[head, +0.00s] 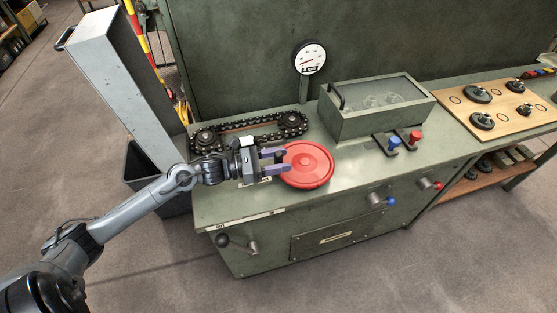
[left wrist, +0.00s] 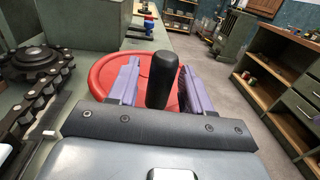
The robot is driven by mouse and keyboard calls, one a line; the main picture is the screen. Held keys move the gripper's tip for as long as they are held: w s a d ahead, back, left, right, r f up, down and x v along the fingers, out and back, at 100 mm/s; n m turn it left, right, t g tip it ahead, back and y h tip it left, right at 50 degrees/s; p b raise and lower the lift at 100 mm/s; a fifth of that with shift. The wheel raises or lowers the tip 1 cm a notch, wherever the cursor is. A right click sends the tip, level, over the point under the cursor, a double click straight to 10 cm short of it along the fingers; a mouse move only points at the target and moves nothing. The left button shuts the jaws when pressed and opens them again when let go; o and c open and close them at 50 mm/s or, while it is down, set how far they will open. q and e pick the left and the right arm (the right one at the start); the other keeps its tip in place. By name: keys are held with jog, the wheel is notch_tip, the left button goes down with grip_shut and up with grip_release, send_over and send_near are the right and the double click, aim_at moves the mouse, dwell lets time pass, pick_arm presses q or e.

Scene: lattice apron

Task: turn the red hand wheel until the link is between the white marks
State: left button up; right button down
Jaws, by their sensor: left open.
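The red hand wheel (head: 308,166) lies flat on the green bench top, and its rim shows in the left wrist view (left wrist: 103,72). A black handle (left wrist: 162,80) stands up from the wheel. My left gripper (head: 285,161) is open at the wheel's left side. In the left wrist view its purple fingers stand on either side of the handle, with gaps showing. A black chain (head: 250,123) runs around two sprockets behind the gripper. I cannot make out the special link or the white marks. My right gripper is out of view.
A round gauge (head: 309,58) stands behind the wheel. A glass-topped box (head: 377,106) is to the right, with blue (head: 394,142) and red (head: 415,136) knobs before it. A tall grey post (head: 120,85) and dark bin (head: 143,172) stand left of the bench.

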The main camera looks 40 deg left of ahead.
pick_arm(q)
jog(key=shift+c, duration=0.4)
grip_shut()
